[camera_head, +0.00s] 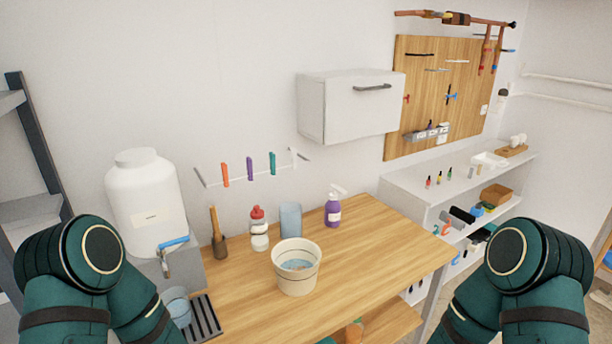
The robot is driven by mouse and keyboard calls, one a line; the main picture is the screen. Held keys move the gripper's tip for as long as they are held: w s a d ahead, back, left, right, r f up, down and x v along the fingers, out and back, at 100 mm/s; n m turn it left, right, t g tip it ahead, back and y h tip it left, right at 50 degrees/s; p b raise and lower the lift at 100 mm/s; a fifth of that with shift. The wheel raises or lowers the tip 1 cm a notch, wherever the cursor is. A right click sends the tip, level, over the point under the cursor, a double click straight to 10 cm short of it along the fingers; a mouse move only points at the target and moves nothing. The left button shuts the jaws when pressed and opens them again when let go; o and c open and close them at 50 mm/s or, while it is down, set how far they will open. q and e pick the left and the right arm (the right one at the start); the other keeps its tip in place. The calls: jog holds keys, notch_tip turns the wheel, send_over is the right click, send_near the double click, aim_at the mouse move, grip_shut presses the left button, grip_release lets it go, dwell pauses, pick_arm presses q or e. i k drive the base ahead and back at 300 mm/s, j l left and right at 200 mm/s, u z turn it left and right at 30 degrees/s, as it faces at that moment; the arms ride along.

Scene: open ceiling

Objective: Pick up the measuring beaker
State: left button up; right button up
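A pale blue cylinder (290,220), which looks like a beaker, stands upright at the back of the wooden table (385,240), between a white bottle with a red cap (259,235) and a purple spray bottle (333,212). A second pale blue cup (177,307) stands at the lower left, below the tap of a large white tank. I cannot tell for sure which one is the measuring beaker. No markings are readable on either. Only the upper parts of my two arms show, at the lower left and lower right. Both grippers are out of view.
A cream bucket (296,280) with something blue inside stands at the table's front. The white tank (145,198) and a dark slatted tray (202,318) are left. A white cabinet (350,105) hangs above. The table's right side is clear.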

aim_at(176, 300)
jog(key=u, duration=0.95)
